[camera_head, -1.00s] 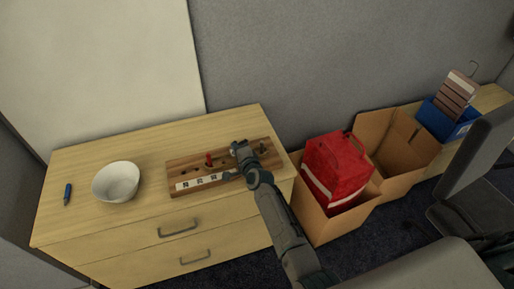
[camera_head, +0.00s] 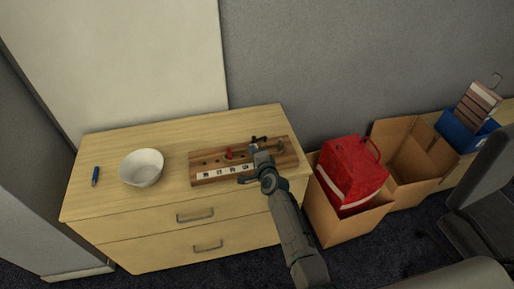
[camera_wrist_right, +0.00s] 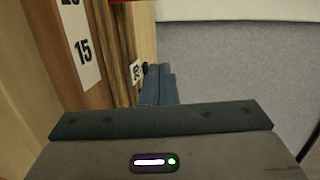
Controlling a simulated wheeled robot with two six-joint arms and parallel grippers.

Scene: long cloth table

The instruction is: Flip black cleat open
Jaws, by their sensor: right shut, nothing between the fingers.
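A wooden board (camera_head: 205,160) with a white number strip (camera_head: 222,171) lies on the dresser top. A red peg (camera_head: 229,152) stands on it. A small black part (camera_head: 259,139), perhaps the cleat, shows at the board's back edge just beyond my right gripper (camera_head: 254,149). Whether it is open or closed is too small to tell. The right gripper is shut and empty over the right half of the board. In the right wrist view its closed fingers (camera_wrist_right: 158,85) are beside the board, close to a small dark knob (camera_wrist_right: 145,68). Contact cannot be told. My left gripper is not seen.
A white bowl (camera_head: 142,168) and a blue pen (camera_head: 96,176) lie on the dresser (camera_head: 160,204) to the left. At right on the floor are cardboard boxes (camera_head: 345,226), one holding a red bag (camera_head: 352,170). A wall stands behind the dresser.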

